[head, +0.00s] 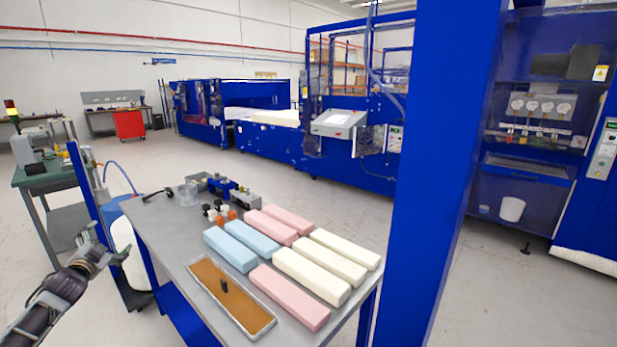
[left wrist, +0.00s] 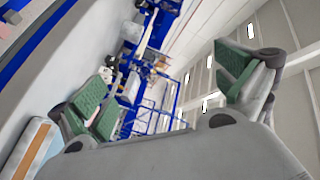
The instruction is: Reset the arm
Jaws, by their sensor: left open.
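My left gripper (head: 101,243) is at the left of the head view, beside the left edge of the grey table and apart from everything on it. In the left wrist view its two green-padded fingers (left wrist: 165,88) stand wide apart with nothing between them. My right gripper is in neither view. Foam blocks lie on the table: blue ones (head: 230,250), pink ones (head: 290,297) and cream ones (head: 310,275).
The grey table (head: 160,235) has small tools and a clear cup (head: 188,195) at its far end. A thick blue post (head: 440,150) rises at its right. A green-topped bench (head: 45,172) stands at the left. Open floor (head: 170,160) lies behind the table.

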